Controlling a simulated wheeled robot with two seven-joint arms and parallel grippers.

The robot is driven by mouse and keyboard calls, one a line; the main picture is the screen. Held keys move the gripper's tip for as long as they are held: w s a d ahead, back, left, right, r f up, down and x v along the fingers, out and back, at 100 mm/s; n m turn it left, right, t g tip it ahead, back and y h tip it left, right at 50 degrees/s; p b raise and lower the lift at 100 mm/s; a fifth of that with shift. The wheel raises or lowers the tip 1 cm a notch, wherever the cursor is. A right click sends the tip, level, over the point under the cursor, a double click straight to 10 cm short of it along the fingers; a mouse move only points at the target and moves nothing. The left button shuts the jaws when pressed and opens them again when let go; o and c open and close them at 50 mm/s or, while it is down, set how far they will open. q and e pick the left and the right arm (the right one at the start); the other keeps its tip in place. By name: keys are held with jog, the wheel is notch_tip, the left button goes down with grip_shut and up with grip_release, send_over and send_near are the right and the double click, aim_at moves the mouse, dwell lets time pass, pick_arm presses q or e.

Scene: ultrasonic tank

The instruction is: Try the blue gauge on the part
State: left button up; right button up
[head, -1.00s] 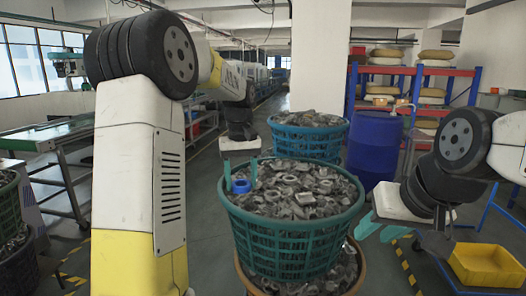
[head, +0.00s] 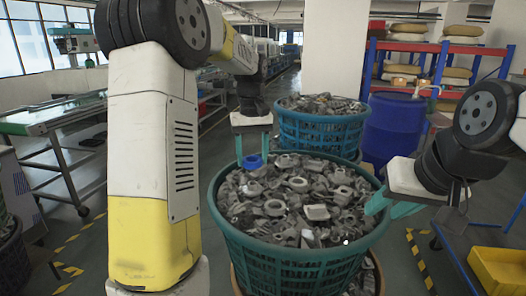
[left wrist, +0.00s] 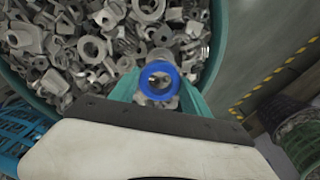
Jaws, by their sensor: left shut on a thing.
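The blue gauge (head: 252,161) is a short blue ring. My left gripper (head: 253,152) is shut on it at the far left side of the teal basket (head: 225,222). In the left wrist view the blue gauge (left wrist: 160,82) sits between the two teal fingers, and grey metal shows through its hole. Several loose grey metal parts (head: 290,205) fill the basket; I cannot tell which one is the part meant. My right gripper (head: 390,207) is open and empty, at the right rim of the basket.
A blue basket (head: 285,128) of similar parts stands behind, with a blue drum (head: 393,130) to its right. A yellow crate (head: 500,270) is at the lower right. A long table (head: 50,115) stands at the left. Striped floor tape runs on both sides.

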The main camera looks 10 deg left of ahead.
aim_at(252, 165)
pick_arm(q)
jog(key=shift+f, duration=2.75)
jog(key=shift+s+f, duration=0.1)
jog(key=shift+f, duration=1.2)
jog(key=shift+r, duration=0.15)
jog(key=shift+r, duration=2.4)
jog(key=shift+r, duration=2)
